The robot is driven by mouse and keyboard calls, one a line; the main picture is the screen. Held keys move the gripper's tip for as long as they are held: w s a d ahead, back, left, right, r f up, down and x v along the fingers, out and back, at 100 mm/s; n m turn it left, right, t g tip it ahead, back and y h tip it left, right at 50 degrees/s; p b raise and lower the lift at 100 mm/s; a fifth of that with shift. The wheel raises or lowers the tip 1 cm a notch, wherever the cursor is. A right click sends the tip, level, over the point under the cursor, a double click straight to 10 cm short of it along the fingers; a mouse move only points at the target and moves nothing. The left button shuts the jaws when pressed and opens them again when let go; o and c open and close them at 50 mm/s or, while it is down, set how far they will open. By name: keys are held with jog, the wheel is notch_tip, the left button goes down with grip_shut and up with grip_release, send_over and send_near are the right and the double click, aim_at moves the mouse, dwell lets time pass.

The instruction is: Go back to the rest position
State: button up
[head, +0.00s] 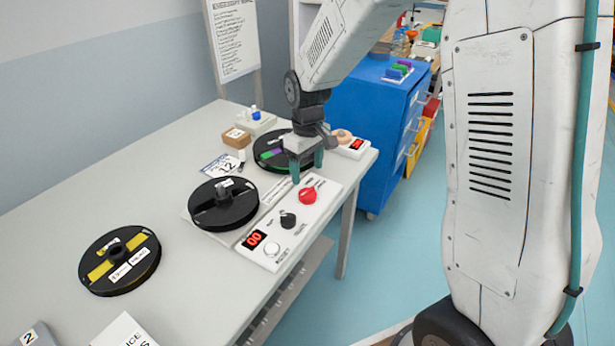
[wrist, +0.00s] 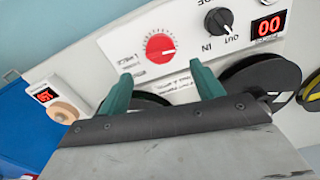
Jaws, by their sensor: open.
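My gripper (head: 307,168) is above the far end of the white control panel (head: 272,258), near the red knob (head: 307,195). Its two green fingers are apart with nothing between them, and they also show in the wrist view (wrist: 160,90). In the wrist view the red knob (wrist: 160,48) lies beyond the fingertips, apart from them. A reel with green and purple parts (head: 270,150) is partly hidden behind my gripper. I cannot tell the exact height of the fingers above the panel.
A black reel (head: 222,205) sits beside the panel, and a yellow-and-black reel (head: 120,262) lies nearer on the grey table (head: 50,215). A small box (head: 237,138) and a second red display (head: 352,146) are at the back. A blue cabinet (head: 375,130) stands beyond the table.

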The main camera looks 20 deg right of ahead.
jog(key=shift+r, duration=0.15)
dwell(0.3)
jog(key=shift+s, duration=0.3)
jog(key=s+d+r+m, duration=0.1)
jog(key=s+r, duration=0.4)
jog(key=s, duration=0.5)
jog(key=s+d+r+m+t, duration=0.1)
jog(key=s+r+m, duration=0.1)
jog(key=s+r, duration=0.4)
jog(key=s+d+r+m, duration=0.1)
jog(key=s+r, duration=0.4)
jog(key=s, duration=0.9)
jog(key=shift+d+r+m, duration=0.25)
jog(key=shift+m, duration=0.45)
